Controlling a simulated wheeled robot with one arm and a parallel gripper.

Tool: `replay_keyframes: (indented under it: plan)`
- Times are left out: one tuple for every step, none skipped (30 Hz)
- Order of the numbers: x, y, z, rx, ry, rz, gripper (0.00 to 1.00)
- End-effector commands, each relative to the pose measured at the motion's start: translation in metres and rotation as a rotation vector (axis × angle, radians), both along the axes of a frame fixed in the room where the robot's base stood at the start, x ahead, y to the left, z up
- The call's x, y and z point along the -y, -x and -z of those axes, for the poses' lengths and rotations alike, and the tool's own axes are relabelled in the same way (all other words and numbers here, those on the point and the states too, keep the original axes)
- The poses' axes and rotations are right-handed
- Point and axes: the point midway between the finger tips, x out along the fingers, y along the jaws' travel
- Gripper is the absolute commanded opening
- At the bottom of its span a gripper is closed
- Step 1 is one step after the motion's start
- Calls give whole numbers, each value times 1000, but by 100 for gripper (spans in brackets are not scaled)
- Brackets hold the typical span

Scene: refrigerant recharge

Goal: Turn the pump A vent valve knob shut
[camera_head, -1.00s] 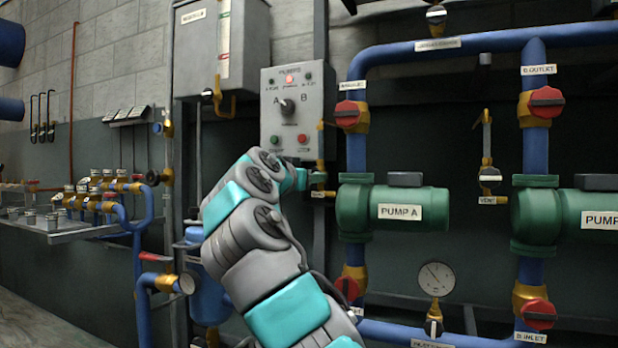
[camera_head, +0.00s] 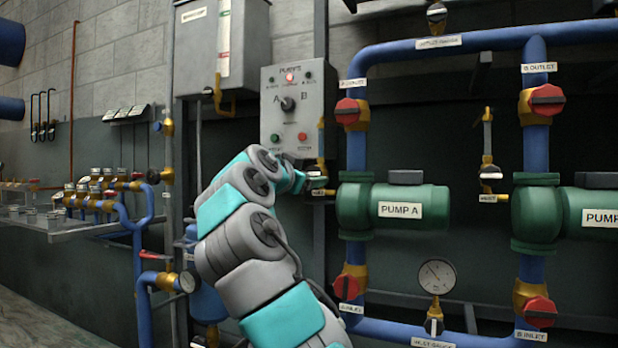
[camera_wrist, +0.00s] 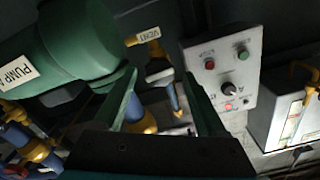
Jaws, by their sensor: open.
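The pump A vent valve knob (camera_head: 317,182) sits on a short brass fitting left of green pump A (camera_head: 402,207), partly hidden by my gripper. In the wrist view the knob (camera_wrist: 160,76) is a small dark and silver piece beside the VENT label (camera_wrist: 148,36). My gripper (camera_wrist: 158,80) is open, with its two green fingers on either side of the valve in that view. In the head view my gripper (camera_head: 303,181) is close at the left of the valve. I cannot tell whether the fingers touch the knob.
The grey pump control box (camera_head: 298,110) with its selector and buttons is just above my gripper. Blue piping (camera_head: 356,150) with red-handled valves (camera_head: 347,111) stands to the right. A pressure gauge (camera_head: 437,276) is lower right. A blue tank (camera_head: 205,290) is behind my arm.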

Motion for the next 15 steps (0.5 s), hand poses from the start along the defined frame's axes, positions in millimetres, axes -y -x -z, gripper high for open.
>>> replay_keyframes:
  plan:
    - [-2, 5, 2, 2, 1, -1, 74]
    - [-4, 8, 2, 2, 1, -1, 74]
    - [-5, 12, 3, 2, 1, -2, 74]
    - [-6, 15, 3, 2, 1, -2, 74]
    - [-7, 18, 2, 2, 1, -2, 74]
    - [-9, 22, 2, 2, 1, -1, 74]
    - [-10, 26, 2, 2, 1, -1, 74]
    - [-11, 29, 2, 2, 1, -1, 74]
    - [-12, 33, 2, 2, 1, 0, 74]
    - [-13, 37, 2, 2, 1, 0, 74]
    - [-14, 40, 2, 2, 1, 0, 74]
    - [-16, 44, 1, 2, 1, 0, 74]
    - [-17, 47, 1, 2, 1, 0, 74]
    - [-18, 50, 1, 2, 1, 0, 74]
    - [-19, 53, 1, 2, 1, 0, 74]
